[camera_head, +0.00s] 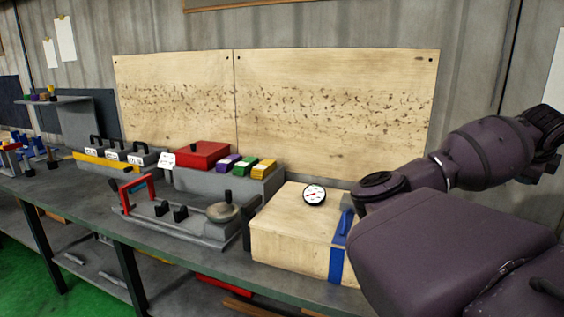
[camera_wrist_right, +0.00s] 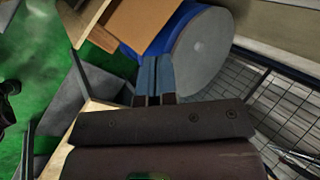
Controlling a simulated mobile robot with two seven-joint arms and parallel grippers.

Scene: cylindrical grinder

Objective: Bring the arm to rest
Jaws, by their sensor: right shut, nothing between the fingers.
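My right arm fills the right side of the head view. It bends beside the wooden box (camera_head: 290,232), and its far end reaches up toward the right edge, away from the bench. In the right wrist view my right gripper (camera_wrist_right: 153,62) has its two blue-grey fingers side by side, shut with nothing between them. Behind the fingers are a large grey disc-ended blue cylinder (camera_wrist_right: 200,48) and a brown panel (camera_wrist_right: 145,22). My left gripper is not in view.
The bench (camera_head: 85,211) carries a grey fixture (camera_head: 180,222) with a red handle, a red box (camera_head: 203,154) and small coloured blocks. A round dial gauge (camera_head: 314,194) is on the wooden box. My arm hides the bench's right end.

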